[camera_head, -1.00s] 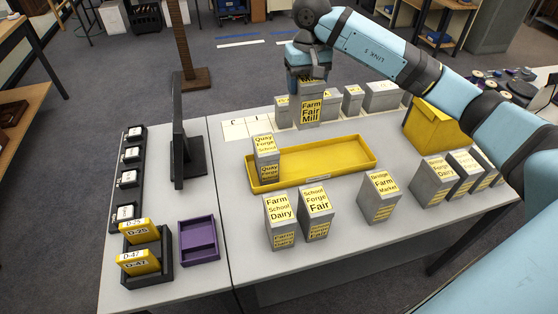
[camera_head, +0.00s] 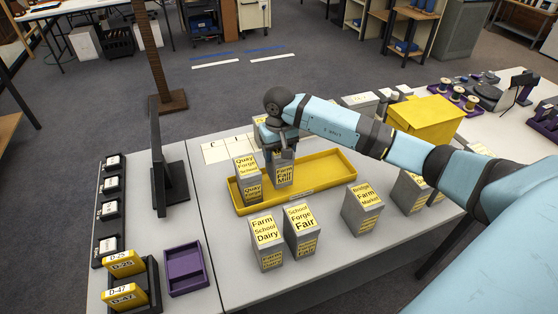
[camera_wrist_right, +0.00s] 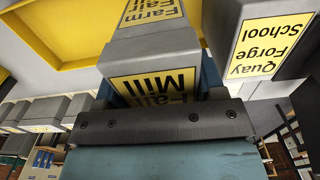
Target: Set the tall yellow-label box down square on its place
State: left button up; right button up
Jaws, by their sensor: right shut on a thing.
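A tall grey box with yellow labels reading Farm Fair Mill (camera_head: 283,174) is held upright by my right gripper (camera_head: 280,148). It is at the left part of the yellow tray (camera_head: 328,163), just right of the Quay Forge School box (camera_head: 247,177). I cannot tell whether its base touches the tray floor. The wrist view shows the held box (camera_wrist_right: 150,48) close up, with the neighbouring Quay Forge School box (camera_wrist_right: 270,45) at the right, a gap between them. The tray rim (camera_wrist_right: 84,35) shows there too. My left gripper is not in view.
School Forge Fair (camera_head: 301,230), Farm School Dairy (camera_head: 266,241) and Bridge Farm Market (camera_head: 362,208) boxes stand in front of the tray. White lettered cards (camera_head: 220,150) lie behind it. A black screen (camera_head: 168,170) and purple tray (camera_head: 184,268) are left. The tray's right part is empty.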

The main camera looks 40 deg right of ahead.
jog(key=shift+f, duration=2)
jog(key=o, duration=1.2)
jog(key=shift+c, duration=0.2)
notch_tip(320, 180, up, 12)
jog(key=shift+r+b, duration=0.15)
jog(key=shift+b, duration=0.25)
